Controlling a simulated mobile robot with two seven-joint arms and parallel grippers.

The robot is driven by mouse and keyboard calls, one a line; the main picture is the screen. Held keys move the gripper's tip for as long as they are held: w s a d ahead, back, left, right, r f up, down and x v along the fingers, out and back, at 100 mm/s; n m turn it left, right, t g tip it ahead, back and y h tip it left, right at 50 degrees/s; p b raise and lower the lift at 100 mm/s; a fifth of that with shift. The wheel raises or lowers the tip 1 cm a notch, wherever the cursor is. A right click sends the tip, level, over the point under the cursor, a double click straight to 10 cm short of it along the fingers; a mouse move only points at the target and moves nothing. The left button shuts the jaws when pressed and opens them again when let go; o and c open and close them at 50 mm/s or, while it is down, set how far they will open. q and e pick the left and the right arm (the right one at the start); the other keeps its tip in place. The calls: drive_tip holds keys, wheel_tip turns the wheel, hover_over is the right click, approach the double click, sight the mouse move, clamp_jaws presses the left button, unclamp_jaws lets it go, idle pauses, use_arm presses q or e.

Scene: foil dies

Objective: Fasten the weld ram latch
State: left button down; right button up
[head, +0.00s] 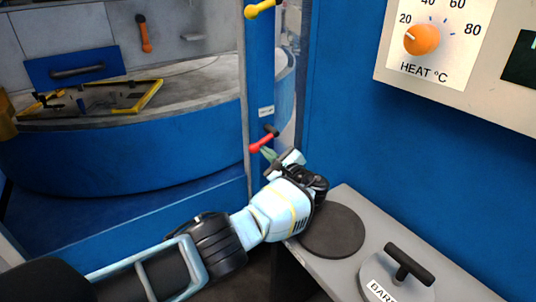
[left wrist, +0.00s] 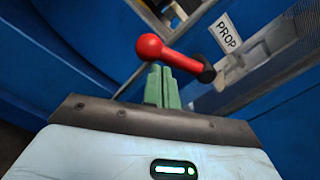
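A red lever handle (head: 262,141) with a round knob and a dark pivot end is on the blue post, below a small white label. It shows large in the left wrist view (left wrist: 168,53), beside a label reading PROP. My left gripper (head: 267,153) is just below and in front of this lever. Its green fingers (left wrist: 162,86) are side by side with no clear gap, tips close to the lever's underside; I cannot tell whether they touch it. A yellow lever (head: 260,8) is higher on the post. I see no label naming the weld ram latch. My right gripper is out of view.
An orange lever (head: 144,34) hangs on the back wall above a blue panel with a dark handle (head: 78,71). A yellow-edged frame (head: 98,101) lies on the round table. A grey bench with a dark disc (head: 333,231) and a handled lid (head: 396,278) is at right, below the heat dial (head: 422,39).

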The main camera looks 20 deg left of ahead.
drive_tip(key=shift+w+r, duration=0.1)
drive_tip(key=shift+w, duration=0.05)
